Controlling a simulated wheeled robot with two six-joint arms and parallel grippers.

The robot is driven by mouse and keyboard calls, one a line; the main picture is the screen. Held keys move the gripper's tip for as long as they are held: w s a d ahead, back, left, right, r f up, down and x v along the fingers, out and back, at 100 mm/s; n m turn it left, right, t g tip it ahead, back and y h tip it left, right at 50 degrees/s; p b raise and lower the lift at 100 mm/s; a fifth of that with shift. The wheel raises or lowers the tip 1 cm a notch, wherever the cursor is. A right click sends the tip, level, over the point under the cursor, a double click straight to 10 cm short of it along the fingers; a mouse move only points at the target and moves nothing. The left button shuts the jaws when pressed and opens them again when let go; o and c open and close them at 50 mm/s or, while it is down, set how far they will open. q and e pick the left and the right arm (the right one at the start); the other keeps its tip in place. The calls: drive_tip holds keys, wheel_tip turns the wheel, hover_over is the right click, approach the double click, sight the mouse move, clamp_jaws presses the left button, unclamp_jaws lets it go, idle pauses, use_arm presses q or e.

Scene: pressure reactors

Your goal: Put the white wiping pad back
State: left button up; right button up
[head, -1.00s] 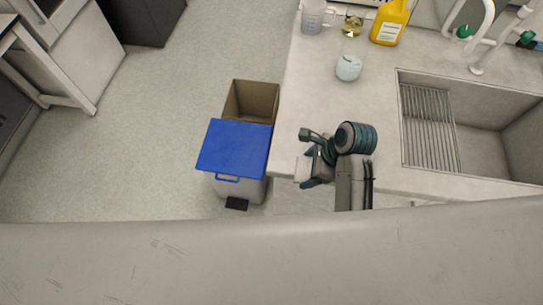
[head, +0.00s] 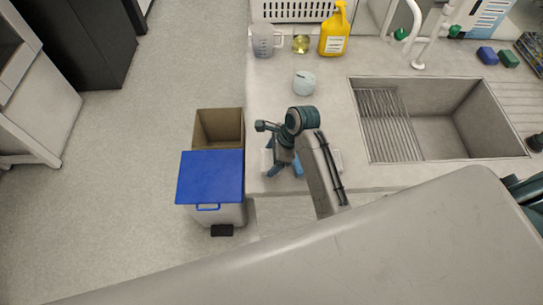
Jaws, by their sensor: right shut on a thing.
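My right gripper (head: 285,169) is over the front left corner of the counter. It is shut on the white wiping pad (head: 267,162), which shows only in part, as a pale edge beside the fingers. The wrist and arm link hide much of the pad. I cannot tell whether the pad touches the counter top. My left gripper is out of view.
The counter (head: 317,115) bears a pale blue tub (head: 304,83), a measuring jug (head: 263,41), a flask (head: 301,44) and a yellow bottle (head: 334,36). A sink (head: 450,130) is at right. Blue and green sponges (head: 488,56) lie beyond it. A blue-lidded bin (head: 211,177) and open box (head: 219,127) stand at left.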

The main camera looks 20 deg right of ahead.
drive_tip(key=shift+w+d, duration=0.1)
drive_tip(key=shift+w, duration=0.25)
drive_tip(key=shift+w+f+p, duration=0.2)
drive_tip(key=shift+w+p, duration=0.1)
drive_tip(key=shift+p, duration=0.1)
wheel_tip(320, 180, down, 3)
drive_tip(key=shift+r+p, duration=0.2)
drive_tip(key=shift+p, duration=0.4)
drive_tip(key=shift+f, duration=0.35)
drive_tip(key=shift+f, duration=0.1)
drive_tip(key=o, duration=0.9)
